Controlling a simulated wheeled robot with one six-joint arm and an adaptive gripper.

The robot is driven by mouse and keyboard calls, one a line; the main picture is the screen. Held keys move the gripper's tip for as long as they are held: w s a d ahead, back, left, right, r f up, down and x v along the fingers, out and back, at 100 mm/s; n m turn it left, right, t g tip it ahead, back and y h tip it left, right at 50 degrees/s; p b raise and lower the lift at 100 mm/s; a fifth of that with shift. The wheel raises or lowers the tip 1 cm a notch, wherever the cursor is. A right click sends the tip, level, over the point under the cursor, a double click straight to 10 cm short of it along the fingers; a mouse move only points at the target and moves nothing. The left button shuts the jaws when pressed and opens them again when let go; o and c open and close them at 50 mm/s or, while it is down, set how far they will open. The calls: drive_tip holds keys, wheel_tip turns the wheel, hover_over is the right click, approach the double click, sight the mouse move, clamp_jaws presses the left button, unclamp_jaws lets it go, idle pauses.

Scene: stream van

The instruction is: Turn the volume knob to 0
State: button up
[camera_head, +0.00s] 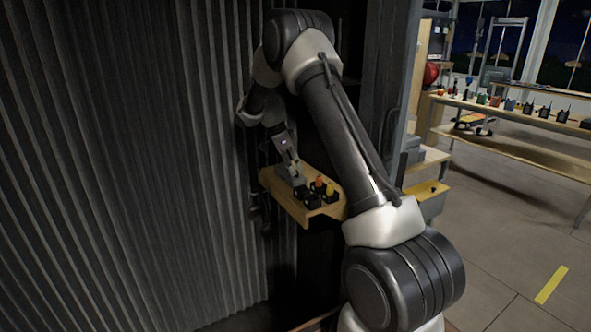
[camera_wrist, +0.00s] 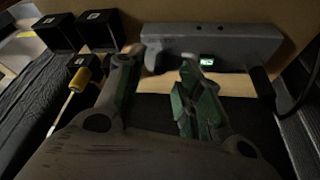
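A grey box-like device (camera_wrist: 235,45) lies across the top of the wrist view, with a small lit green display (camera_wrist: 206,58). A pale, shiny rounded part (camera_wrist: 153,58), possibly the volume knob, shows on its front; its pointer and any marks are too dark and small to read. My gripper (camera_wrist: 158,70) has its two fingers apart in front of the device, with the pale part showing in the gap. I cannot tell whether either finger touches it. In the head view my gripper (camera_head: 290,157) is at the grey device (camera_head: 291,175) on a wooden shelf (camera_head: 302,212).
Black block-shaped holders (camera_wrist: 101,28) stand left of the device, near a yellow-handled screwdriver (camera_wrist: 79,80). A dark cable (camera_wrist: 300,100) hangs at right. A corrugated wall (camera_head: 130,150) is left of my arm. A bench (camera_head: 520,150) with several small items stands at far right.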

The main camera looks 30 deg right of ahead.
drive_tip(key=shift+x, duration=0.9)
drive_tip(key=shift+r, duration=0.1)
clamp_jaws()
